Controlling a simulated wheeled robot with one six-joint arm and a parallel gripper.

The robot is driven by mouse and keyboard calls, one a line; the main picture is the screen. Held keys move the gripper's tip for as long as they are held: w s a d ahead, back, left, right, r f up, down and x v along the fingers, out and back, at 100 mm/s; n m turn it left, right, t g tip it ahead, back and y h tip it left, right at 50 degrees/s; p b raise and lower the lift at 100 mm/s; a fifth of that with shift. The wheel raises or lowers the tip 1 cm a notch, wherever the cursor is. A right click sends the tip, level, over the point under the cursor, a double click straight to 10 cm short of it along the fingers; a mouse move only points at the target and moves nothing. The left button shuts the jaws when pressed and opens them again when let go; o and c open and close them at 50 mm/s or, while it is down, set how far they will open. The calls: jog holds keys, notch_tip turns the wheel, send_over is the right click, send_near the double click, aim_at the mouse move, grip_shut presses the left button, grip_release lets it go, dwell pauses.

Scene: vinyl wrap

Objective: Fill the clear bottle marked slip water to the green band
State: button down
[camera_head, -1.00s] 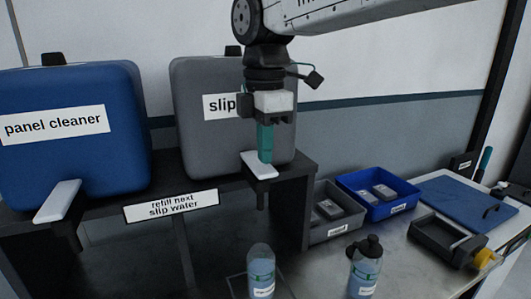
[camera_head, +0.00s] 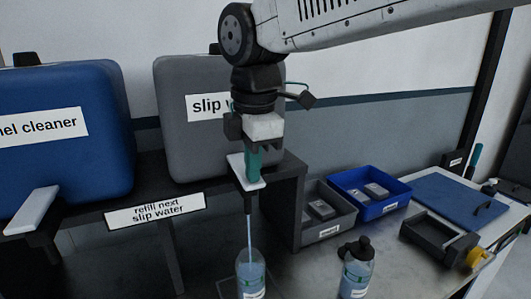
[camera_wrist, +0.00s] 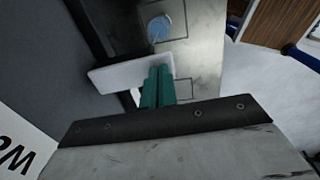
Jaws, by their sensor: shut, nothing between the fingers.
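The grey slip water tank (camera_head: 190,110) stands on a dark shelf with a white tap lever (camera_head: 238,165) at its front. My gripper (camera_head: 254,174), with teal fingers, is shut and empty, its tips pressed on the lever, which tilts down. The wrist view shows the fingers (camera_wrist: 157,88) against the white lever (camera_wrist: 115,78). A thin stream of water (camera_head: 249,230) runs from the spout into the open clear bottle (camera_head: 250,265) below, which has a green band and bluish liquid. The exact liquid level against the band is hard to tell. The bottle's mouth also shows in the wrist view (camera_wrist: 159,27).
A blue panel cleaner tank (camera_head: 60,150) with its own lever (camera_head: 32,212) stands left. A black-capped bottle (camera_head: 356,272) stands right of the clear bottle. Grey (camera_head: 325,232) and blue (camera_head: 378,208) bins, a blue mat (camera_head: 455,195) and a dark tray (camera_head: 432,240) lie further right.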

jog(key=shift+r, duration=0.8)
notch_tip(320, 180, up, 14)
dwell(0.6)
